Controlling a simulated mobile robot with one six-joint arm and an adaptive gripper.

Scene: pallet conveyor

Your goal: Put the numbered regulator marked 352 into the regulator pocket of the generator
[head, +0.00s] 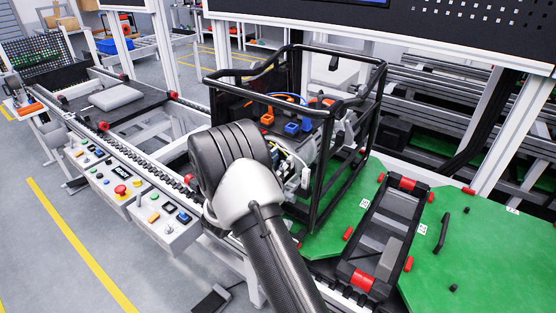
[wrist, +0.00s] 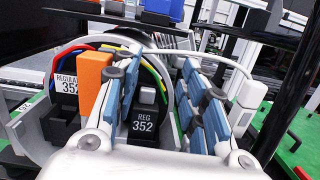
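The generator (head: 322,165) stands on the line inside a black tube frame, with orange and blue parts and loose wires in it. My gripper (wrist: 160,75) shows in the wrist view with its two blue-padded fingers apart; my own wrist hides it in the head view. A black block marked REG 352 (wrist: 143,127) is between the fingers, with a visible gap towards the right finger. A label reading REGULATOR 352 (wrist: 67,84) is on a black part to the left. I cannot tell whether the block is fully seated in a pocket.
An orange block (wrist: 95,82) is close beside the left finger. Coloured wires arch behind the fingers, and a white cable (wrist: 222,56) runs to the right. Control boxes (head: 165,225) line the conveyor's front.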

